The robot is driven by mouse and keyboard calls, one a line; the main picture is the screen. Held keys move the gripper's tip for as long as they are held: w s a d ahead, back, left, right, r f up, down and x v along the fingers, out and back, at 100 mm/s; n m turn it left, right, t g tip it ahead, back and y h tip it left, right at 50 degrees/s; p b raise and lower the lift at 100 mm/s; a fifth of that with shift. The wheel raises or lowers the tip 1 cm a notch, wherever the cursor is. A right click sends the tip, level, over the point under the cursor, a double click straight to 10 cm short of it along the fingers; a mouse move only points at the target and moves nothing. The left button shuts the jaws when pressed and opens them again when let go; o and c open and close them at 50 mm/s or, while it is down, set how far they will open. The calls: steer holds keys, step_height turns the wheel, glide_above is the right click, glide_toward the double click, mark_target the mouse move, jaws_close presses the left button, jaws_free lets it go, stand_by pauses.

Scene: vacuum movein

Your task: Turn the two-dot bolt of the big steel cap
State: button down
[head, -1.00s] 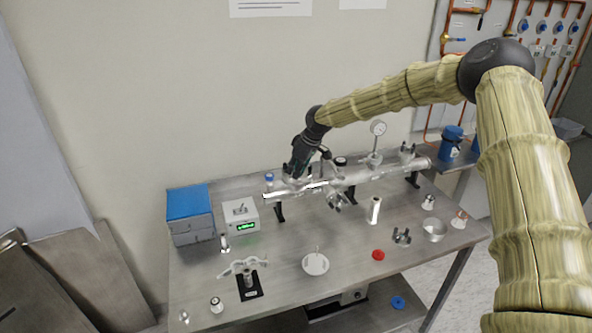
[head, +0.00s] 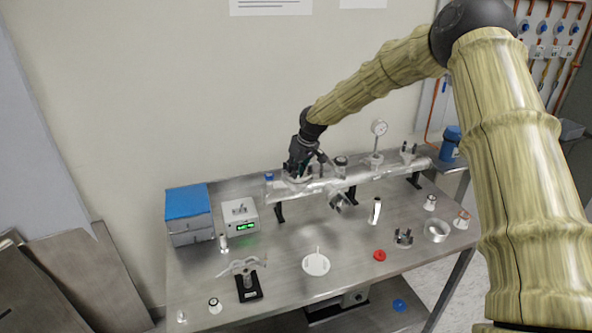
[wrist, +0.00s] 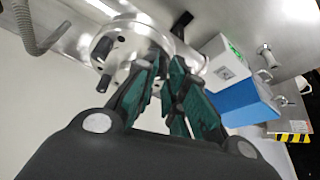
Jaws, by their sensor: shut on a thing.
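The big steel cap (wrist: 125,48) is a shiny round flange in the upper left of the wrist view, with dark bolts standing around its rim. One dark bolt (wrist: 103,48) stands clear on its left side. My gripper (wrist: 168,76) is at the cap's right edge, its teal fingers closed around a bolt there that they mostly hide. No dot marks can be read. In the head view my gripper (head: 298,168) points down onto the left end of the steel tube (head: 330,186), covering most of the cap.
A grey box with a green display (head: 240,217) and a blue-topped box (head: 190,211) stand left of the tube. A dial gauge (head: 379,128) rises from the tube's right part.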

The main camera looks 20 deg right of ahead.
steer(key=c, duration=1.7)
jaws_free()
steer(key=shift+c, duration=0.2)
steer(key=v, duration=1.2)
